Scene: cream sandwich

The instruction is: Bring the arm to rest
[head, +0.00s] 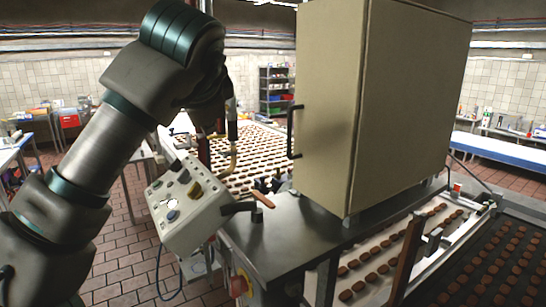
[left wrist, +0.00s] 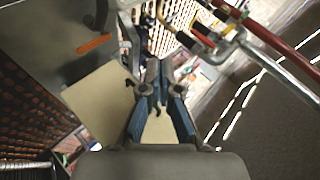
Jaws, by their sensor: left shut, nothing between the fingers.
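My left arm (head: 120,140) rises from the lower left of the head view and bends near the top. Its gripper is hard to make out there, behind the forearm. In the left wrist view my left gripper (left wrist: 160,66) shows with its blue-grey fingers close together. It is shut and nothing shows between the fingertips. It appears apart from the things around it. My right arm and gripper are not in view.
A tall beige cabinet (head: 325,100) with a black handle stands on a dark metal machine top (head: 290,238). A grey control box (head: 187,205) is beside the arm. Conveyors carry rows of brown pieces. Open brick floor (head: 115,262) lies at left.

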